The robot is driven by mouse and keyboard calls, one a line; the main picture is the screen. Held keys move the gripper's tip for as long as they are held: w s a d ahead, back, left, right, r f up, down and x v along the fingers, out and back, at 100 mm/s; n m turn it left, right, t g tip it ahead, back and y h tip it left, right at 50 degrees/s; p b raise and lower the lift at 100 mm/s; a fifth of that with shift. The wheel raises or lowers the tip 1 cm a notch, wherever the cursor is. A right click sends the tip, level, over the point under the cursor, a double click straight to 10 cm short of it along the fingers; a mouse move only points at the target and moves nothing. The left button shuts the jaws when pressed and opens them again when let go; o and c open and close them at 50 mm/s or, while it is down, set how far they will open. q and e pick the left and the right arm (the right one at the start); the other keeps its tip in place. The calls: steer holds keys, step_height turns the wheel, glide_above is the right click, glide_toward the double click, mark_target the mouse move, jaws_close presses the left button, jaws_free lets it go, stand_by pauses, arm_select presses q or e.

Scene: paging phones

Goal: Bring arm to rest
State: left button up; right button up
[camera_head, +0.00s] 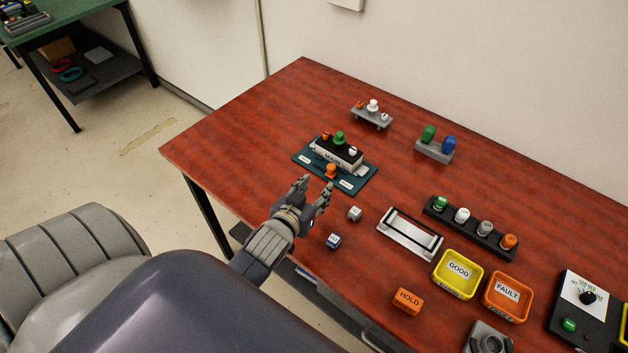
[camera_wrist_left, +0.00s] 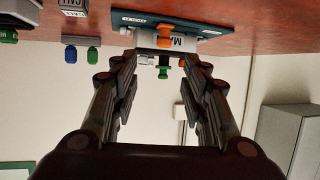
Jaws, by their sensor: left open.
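My left gripper (camera_head: 313,190) is open and empty above the near left edge of the red-brown table (camera_head: 245,130). Its two fingers also show spread apart in the left wrist view (camera_wrist_left: 160,92). Just beyond the fingers lies a teal board (camera_head: 305,155) carrying a block with orange, green and white knobs (camera_head: 338,150). The gripper is apart from the board. In the left wrist view the board (camera_wrist_left: 205,30) shows upside down past the fingertips. My right gripper does not show in either view.
Two small white-and-dark cubes (camera_head: 354,213) (camera_head: 333,240) lie close right of the gripper. A yellow GOOD tray (camera_head: 437,282), an orange FAULT tray (camera_head: 489,303), a HOLD block (camera_head: 407,301) and a peg rack (camera_head: 470,235) stand to the right. The table's left part is clear.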

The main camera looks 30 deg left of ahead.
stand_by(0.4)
arm_select(q)
steer(key=s+d+f+g, duration=0.1)
steer(key=s, duration=0.1)
steer(key=s+d+g, duration=0.1)
steer(key=s, duration=0.2)
steer(key=s+d+f+m+g+h, duration=0.1)
steer(key=s+d+g, duration=0.1)
steer(key=shift+s+f, duration=0.35)
steer(key=s+d+m+g+h, duration=0.1)
steer(key=s+d+m+g, duration=0.15)
steer(key=s, duration=0.45)
steer(key=s+d+m+g+h, duration=0.1)
steer(key=s+d+g, duration=0.2)
steer(key=s, duration=0.4)
step_height(320, 180, down, 29)
steer(key=s+g+b, duration=0.1)
steer(key=g+b, duration=0.1)
steer(key=b, duration=0.1)
steer(key=s+a+f+b, duration=0.2)
steer(key=s+a+f, duration=0.1)
steer(key=s+f, duration=1.4)
step_height(320, 180, down, 2)
steer(key=shift+s+g+y, duration=0.15)
steer(key=shift+g+y, duration=0.15)
steer(key=shift+g, duration=0.05)
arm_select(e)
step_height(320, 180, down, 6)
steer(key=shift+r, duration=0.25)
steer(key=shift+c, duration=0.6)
